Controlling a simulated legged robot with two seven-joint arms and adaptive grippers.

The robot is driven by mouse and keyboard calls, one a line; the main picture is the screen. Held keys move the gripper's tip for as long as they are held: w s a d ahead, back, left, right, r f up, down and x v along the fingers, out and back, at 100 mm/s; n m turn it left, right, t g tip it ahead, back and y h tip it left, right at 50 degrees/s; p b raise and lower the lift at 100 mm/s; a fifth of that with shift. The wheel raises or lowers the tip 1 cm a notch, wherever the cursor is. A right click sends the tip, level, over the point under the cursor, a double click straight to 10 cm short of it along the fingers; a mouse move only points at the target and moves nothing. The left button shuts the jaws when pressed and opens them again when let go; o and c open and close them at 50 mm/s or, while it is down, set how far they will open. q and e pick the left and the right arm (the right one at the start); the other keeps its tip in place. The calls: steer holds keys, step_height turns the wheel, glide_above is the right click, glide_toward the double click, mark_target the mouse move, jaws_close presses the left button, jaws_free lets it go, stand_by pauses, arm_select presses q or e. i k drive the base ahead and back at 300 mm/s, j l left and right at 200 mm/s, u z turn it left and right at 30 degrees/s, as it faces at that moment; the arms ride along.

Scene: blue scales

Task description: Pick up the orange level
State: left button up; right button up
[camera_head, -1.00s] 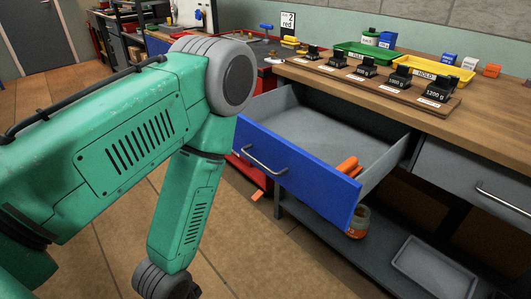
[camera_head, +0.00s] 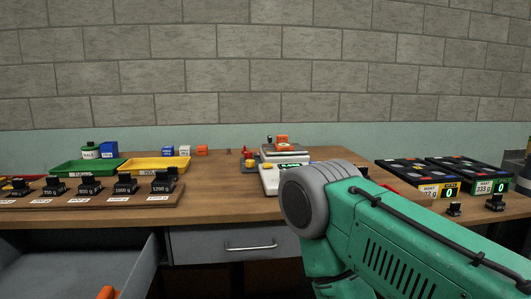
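An orange object (camera_head: 106,293) shows at the bottom edge of the view, in the open drawer (camera_head: 85,265) at the lower left. Only its top end is visible, so I cannot tell for sure that it is the orange level. My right arm comes in from the right, and its elbow is in front of the workbench. Its gripper is out of frame. My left arm and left gripper are not in view.
The wooden workbench (camera_head: 225,185) carries a row of black weights (camera_head: 122,185), a green tray (camera_head: 85,168), a yellow tray (camera_head: 153,165) and a scale (camera_head: 285,153). Two scales with black tops (camera_head: 402,172) stand at the right. A closed drawer (camera_head: 228,244) is under the bench.

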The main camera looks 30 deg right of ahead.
mark_target(281, 144)
steer(key=l+z, duration=0.45)
steer(key=i+l+z, duration=0.15)
steer(key=z, duration=0.35)
